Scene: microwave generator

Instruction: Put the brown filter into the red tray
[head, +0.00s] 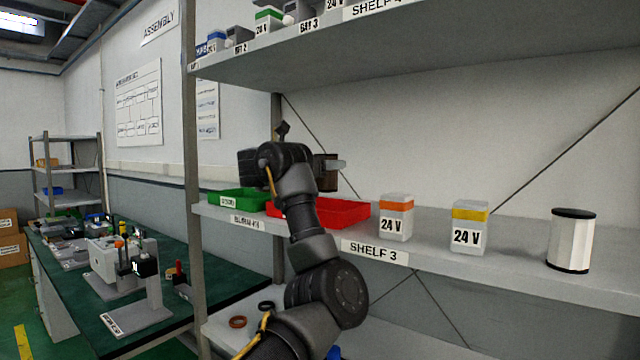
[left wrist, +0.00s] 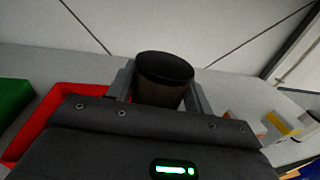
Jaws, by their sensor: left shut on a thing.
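The brown filter (head: 326,172) is a dark brown cylinder with a black rim. My left gripper (head: 332,164) is shut on it and holds it upright above the shelf, over or just behind the red tray; the exact offset is hard to tell. In the left wrist view the filter (left wrist: 163,85) sits between the two grey fingers. The red tray (head: 345,212) stands on the middle shelf, partly hidden by my left arm. Its red wall also shows at the left of the left wrist view (left wrist: 40,122). My right gripper is not in view.
A green tray (head: 238,199) stands left of the red tray. Right of it stand an orange-banded 24 V box (head: 396,218), a yellow-banded 24 V box (head: 470,228) and a white cylinder with black ends (head: 571,240). The upper shelf (head: 420,65) overhangs the space.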

